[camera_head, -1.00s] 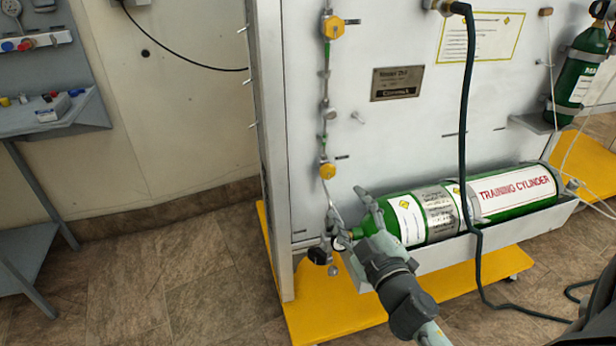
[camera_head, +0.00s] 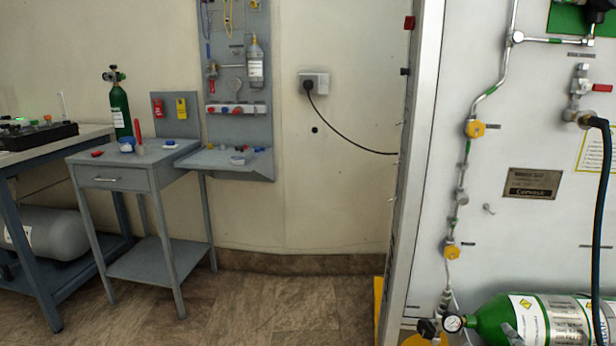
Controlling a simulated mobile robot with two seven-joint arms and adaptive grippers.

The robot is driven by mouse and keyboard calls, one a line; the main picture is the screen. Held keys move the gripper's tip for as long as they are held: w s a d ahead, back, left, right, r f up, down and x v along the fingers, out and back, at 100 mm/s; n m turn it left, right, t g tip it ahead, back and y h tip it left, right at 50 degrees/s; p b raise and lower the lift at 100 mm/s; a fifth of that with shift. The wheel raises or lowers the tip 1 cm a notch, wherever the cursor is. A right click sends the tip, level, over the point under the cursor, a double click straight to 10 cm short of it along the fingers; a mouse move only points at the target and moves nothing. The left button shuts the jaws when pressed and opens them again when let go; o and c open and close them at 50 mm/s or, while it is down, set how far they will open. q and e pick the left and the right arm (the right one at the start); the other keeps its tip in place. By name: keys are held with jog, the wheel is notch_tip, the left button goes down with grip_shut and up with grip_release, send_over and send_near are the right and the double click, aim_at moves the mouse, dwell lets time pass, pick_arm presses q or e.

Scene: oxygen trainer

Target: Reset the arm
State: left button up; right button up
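The green training cylinder (camera_head: 490,320) lies in its tray at the bottom right, with only its left end in view. A grey piece that looks like a fingertip of my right gripper (camera_head: 513,336) shows at the bottom edge, in front of the cylinder. The rest of that gripper and its arm are cut off, so I cannot tell its opening. My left gripper is not in view.
The white trainer panel (camera_head: 520,240) carries a pipe with yellow valves (camera_head: 474,128) and a dark hose (camera_head: 603,200). A grey side table (camera_head: 110,178), a wall shelf (camera_head: 225,160) and a workbench (camera_head: 60,150) stand left. The floor (camera_head: 270,305) between is clear.

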jog(key=s+f+m+g, duration=0.2)
jog(key=f+g, duration=0.2)
jog(key=f, duration=0.4)
jog(key=s+f+m+g, duration=0.3)
jog(key=f+g, duration=0.1)
jog(key=f, duration=0.5)
jog(key=s+a+f+g+y, duration=0.3)
jog(key=s+a+f+g, duration=0.3)
jog(key=s+f, duration=0.4)
jog(key=shift+a, duration=0.6)
